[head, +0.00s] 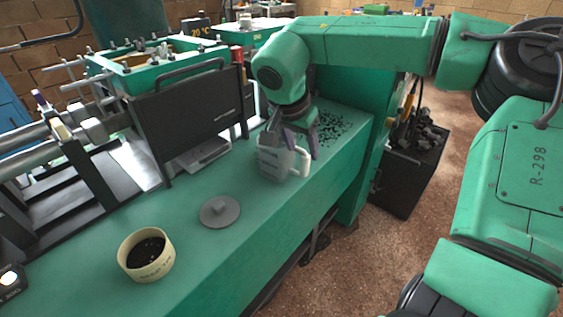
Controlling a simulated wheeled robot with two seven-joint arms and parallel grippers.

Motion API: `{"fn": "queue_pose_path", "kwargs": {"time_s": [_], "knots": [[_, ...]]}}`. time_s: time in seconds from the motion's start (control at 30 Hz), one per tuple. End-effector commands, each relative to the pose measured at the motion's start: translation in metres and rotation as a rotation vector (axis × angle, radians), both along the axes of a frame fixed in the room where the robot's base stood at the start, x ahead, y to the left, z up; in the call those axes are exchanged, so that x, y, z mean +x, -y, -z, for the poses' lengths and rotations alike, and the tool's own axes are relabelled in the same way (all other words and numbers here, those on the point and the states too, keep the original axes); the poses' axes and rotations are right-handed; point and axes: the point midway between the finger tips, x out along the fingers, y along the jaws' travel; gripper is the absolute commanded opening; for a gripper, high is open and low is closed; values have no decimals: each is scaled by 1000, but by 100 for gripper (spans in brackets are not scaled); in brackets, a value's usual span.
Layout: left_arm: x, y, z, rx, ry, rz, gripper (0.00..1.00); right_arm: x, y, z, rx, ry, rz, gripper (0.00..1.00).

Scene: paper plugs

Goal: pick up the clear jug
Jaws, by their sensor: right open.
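The clear jug (272,163) stands upright on the green bench top (215,245). It looks pale and see-through, with markings on its side and a white handle (303,163) on its right. My right gripper (293,145) is open and points down at the jug's upper right, close to the rim and handle. Its fingers overlap the top of the jug in the picture. I cannot tell whether they touch it. My left gripper is not in view.
A grey round lid with a knob (219,211) and a cream tub of dark bits (147,255) are nearer on the bench. A dark panel (190,115) stands behind, left of the jug. Black bits (333,128) lie scattered behind the gripper. The bench edge drops off at right.

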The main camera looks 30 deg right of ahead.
Motion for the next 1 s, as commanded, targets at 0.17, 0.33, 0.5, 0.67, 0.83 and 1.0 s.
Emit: {"fn": "queue_pose_path", "kwargs": {"time_s": [0.17, 0.33, 0.5, 0.67, 0.83, 1.0], "knots": [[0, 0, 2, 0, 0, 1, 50, 3, 8, 23, 3, 0, 2, 62], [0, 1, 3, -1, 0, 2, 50, 8, 21, 55, 5, -1, 4, 62], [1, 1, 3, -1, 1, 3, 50, 11, 27, 70, 4, 2, 3, 62], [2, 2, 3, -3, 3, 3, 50, 11, 27, 70, 3, 3, 4, 62], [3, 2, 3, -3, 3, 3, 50, 11, 27, 70, 4, 2, 4, 0], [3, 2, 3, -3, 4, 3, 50, 11, 27, 69, 4, 4, 3, 0]]}}
